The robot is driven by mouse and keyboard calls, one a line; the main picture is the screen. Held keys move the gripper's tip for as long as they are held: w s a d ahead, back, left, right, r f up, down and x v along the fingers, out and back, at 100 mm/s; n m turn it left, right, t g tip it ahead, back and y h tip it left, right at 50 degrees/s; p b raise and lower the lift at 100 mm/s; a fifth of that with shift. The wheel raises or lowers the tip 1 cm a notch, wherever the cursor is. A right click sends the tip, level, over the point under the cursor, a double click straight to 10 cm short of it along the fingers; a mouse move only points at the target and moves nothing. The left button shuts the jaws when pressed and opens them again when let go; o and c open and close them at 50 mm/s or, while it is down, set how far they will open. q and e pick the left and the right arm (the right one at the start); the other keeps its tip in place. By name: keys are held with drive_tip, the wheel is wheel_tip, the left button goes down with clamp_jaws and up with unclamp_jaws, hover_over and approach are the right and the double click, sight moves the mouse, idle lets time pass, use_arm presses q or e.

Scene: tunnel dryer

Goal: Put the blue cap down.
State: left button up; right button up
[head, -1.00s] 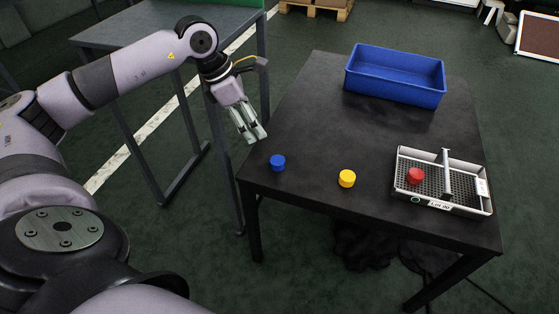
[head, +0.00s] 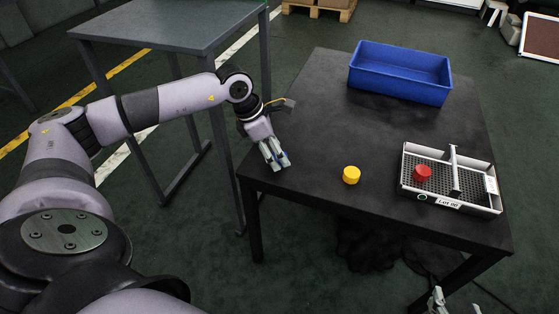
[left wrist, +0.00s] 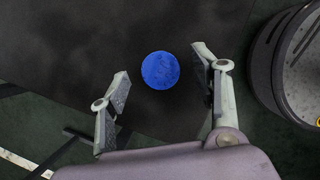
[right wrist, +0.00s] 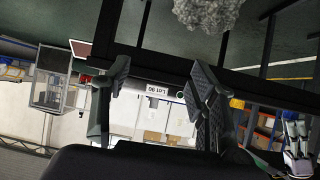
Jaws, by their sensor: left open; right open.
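The blue cap (left wrist: 160,70) lies on the black table, seen from above in the left wrist view. My left gripper (head: 276,158) is over the table's left front corner. Its fingers are open, one on each side of the blue cap in the left wrist view; I cannot tell how far above it they are. In the head view this gripper mostly hides the cap. My right gripper (head: 438,300) is open and empty, at the bottom edge of the head view and below the table's front edge. It also shows in the right wrist view (right wrist: 158,82).
A yellow cap (head: 351,175) stands right of my left gripper on the black table (head: 312,133). A red cap (head: 422,172) sits in a grey mesh tray (head: 452,206) with a handle. A blue bin (head: 399,80) stands at the back. A grey table (head: 170,27) is behind left.

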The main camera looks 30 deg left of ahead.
use_arm(q)
drive_tip(key=shift+w+d+f, duration=0.1)
drive_tip(key=shift+d+f, duration=0.05)
drive_tip(key=shift+f, duration=0.35)
drive_tip(key=shift+c, duration=0.4)
drive_tip(key=c, duration=0.9)
drive_tip(key=shift+r, duration=0.2)
